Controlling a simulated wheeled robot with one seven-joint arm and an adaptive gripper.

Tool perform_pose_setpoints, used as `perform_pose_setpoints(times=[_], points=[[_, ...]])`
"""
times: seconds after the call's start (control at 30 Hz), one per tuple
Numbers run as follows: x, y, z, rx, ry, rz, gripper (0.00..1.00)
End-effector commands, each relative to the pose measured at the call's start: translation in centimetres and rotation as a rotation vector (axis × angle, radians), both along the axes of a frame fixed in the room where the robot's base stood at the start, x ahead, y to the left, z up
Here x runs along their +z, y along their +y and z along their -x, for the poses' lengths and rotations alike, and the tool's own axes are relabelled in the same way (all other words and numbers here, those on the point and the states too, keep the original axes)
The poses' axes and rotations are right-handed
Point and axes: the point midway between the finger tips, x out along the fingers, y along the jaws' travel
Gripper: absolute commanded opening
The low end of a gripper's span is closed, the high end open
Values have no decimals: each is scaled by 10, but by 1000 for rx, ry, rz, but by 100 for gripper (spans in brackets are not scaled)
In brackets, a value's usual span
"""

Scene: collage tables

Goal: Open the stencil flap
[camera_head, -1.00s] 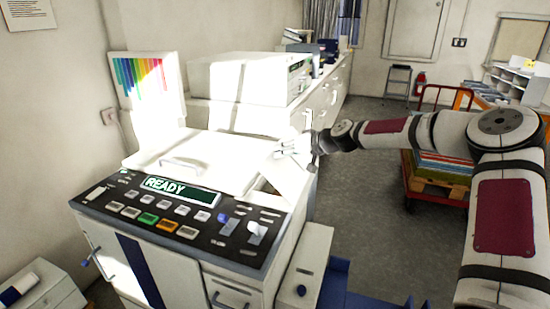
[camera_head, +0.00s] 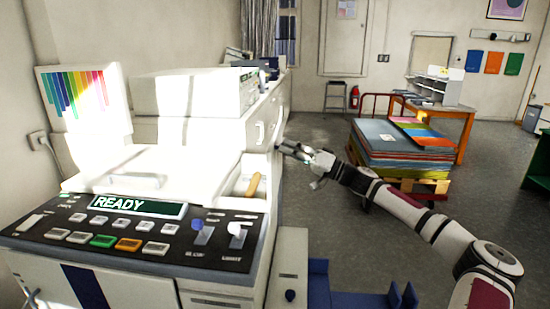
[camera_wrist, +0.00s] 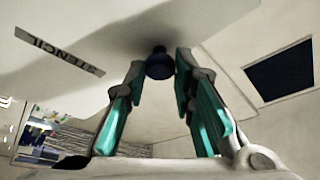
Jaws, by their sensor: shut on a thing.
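A white panel lettered STENCIL (camera_wrist: 100,48) fills the upper left of the wrist view. A dark blue round knob (camera_wrist: 158,68) shows near its lower edge. My gripper (camera_wrist: 160,76) is shut on this knob, with one finger on each side. In the head view my gripper (camera_head: 285,150) is at the right side of the white printing machine (camera_head: 130,165), beyond its READY control panel. The knob and the STENCIL lettering cannot be made out there. How far the flap stands open I cannot tell.
A tan handle-like piece (camera_head: 253,185) lies in a recess at the machine's right. Blue trays (camera_head: 350,290) are low in front. Grey floor (camera_head: 330,215) is free between machine and cart.

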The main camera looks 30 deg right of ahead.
Motion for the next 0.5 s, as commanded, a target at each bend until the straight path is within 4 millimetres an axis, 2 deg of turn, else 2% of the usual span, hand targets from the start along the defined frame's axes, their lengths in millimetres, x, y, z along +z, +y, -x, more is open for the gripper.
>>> perform_pose_setpoints(times=[0.03, 0.5], points=[[-6, -2, 0, 1, -9, -21, 0], [-7, -11, 6, 4, -52, -78, 0]])
